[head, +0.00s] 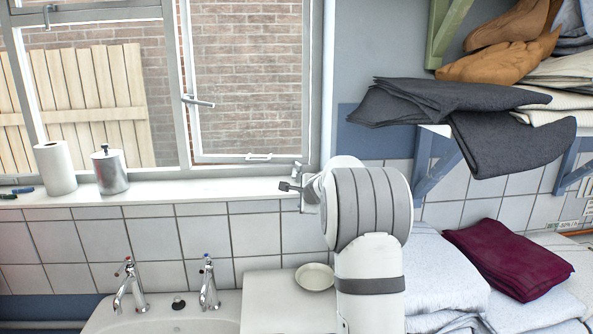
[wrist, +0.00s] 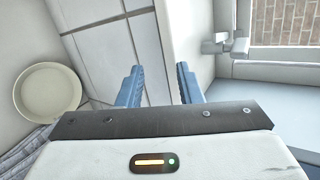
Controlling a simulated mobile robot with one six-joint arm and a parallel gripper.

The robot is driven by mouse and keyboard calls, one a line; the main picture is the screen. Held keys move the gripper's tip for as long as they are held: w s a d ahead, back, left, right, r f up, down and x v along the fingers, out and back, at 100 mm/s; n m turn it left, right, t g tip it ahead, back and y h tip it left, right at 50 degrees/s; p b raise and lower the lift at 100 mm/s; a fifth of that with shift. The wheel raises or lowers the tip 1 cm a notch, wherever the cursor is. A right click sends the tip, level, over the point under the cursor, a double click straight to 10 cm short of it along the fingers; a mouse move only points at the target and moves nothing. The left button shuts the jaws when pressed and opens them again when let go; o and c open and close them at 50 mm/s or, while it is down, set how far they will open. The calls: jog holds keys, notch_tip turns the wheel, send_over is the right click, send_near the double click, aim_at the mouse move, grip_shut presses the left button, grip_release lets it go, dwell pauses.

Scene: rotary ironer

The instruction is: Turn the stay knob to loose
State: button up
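My gripper (wrist: 160,72) shows in the wrist view with its two blue fingers apart and nothing between them. In the head view my arm hides most of the gripper. A small grey metal fitting (wrist: 228,43) with a blocky end sits by the window frame, to the right of and beyond my fingers, apart from them. It may be the stay knob, but I cannot tell its setting. In the head view a window handle (head: 198,102) is on the upright frame, and a small white catch (head: 258,157) is on the lower frame.
The sill (head: 225,189) holds a paper roll (head: 55,168) and a metal canister (head: 110,170). Below are two taps (head: 208,284) and a pale bowl (head: 315,277), also in the wrist view (wrist: 47,92). Folded linen (head: 510,257) lies right; dark cloth (head: 440,103) overhangs a shelf.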

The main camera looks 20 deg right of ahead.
jog(key=w+a+r+m+t+y+b, duration=0.1)
jog(key=w+a+r+m+t+y, duration=0.1)
jog(key=a+m+y, duration=0.15)
jog(key=m+t+h+b, duration=0.2)
jog(key=m+t, duration=0.2)
jog(key=m, duration=0.7)
send_near(297, 165)
jog(key=w, duration=0.2)
jog(key=w+f, duration=0.1)
jog(key=w, duration=0.1)
jog(key=shift+d, duration=0.1)
jog(key=shift+w+r+p, duration=0.15)
jog(key=shift+w+p, duration=0.4)
jog(key=w+p, duration=0.3)
jog(key=w, duration=0.2)
jog(key=shift+w+d, duration=0.1)
jog(key=shift+w, duration=0.75)
jog(key=shift+c, duration=0.5)
grip_shut()
